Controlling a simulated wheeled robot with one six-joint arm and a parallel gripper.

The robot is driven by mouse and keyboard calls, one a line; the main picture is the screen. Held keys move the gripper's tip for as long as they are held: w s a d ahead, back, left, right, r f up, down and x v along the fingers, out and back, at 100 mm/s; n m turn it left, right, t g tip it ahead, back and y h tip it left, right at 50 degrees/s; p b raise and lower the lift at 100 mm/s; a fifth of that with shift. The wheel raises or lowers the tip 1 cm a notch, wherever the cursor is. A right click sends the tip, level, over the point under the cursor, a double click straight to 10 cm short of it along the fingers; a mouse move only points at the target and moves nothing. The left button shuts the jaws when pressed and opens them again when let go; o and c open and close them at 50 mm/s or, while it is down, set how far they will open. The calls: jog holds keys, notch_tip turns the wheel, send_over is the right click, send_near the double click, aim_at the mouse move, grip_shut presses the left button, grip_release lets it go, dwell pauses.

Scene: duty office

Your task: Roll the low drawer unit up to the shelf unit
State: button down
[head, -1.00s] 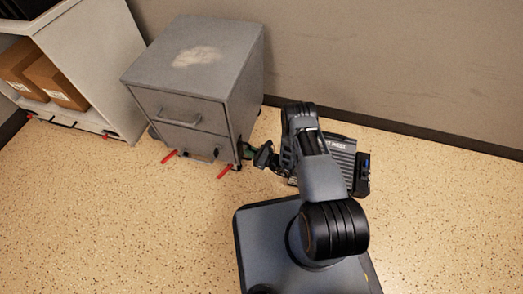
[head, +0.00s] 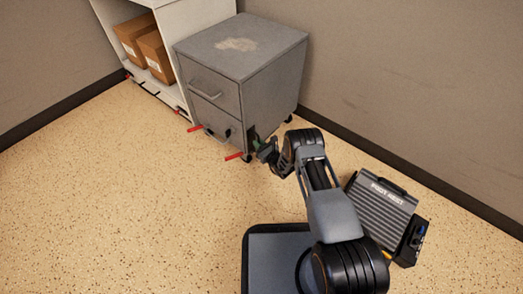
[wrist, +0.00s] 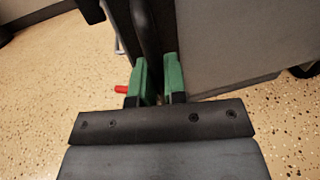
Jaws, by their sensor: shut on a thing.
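The low drawer unit (head: 236,70) is a grey two-drawer cabinet on casters, with a pale worn patch on top. Red levers stick out low at its front. It stands upright just right of the white shelf unit (head: 175,60); I cannot tell whether they touch. My gripper (head: 262,150) is at the drawer unit's lower right front corner. In the wrist view, the green fingers (wrist: 160,82) are shut on a dark upright bar (wrist: 148,40) at the unit's edge. The fingers hide part of that bar.
Cardboard boxes (head: 155,55) sit in the shelf unit, with red-ended parts low at its front. A grey foot rest (head: 380,207) and a dark device (head: 411,243) are on the floor right of my arm. Walls run behind. The speckled floor (head: 110,200) at front left is clear.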

jog(key=shift+w+a, duration=0.35)
jog(key=shift+a, duration=0.35)
jog(key=c, duration=1.2)
grip_release()
jog(key=shift+w, duration=0.1)
jog(key=shift+d, duration=0.25)
jog(key=shift+d, duration=0.15)
jog(key=p+v, duration=0.5)
jog(key=v, duration=0.8)
jog(key=shift+s, duration=0.3)
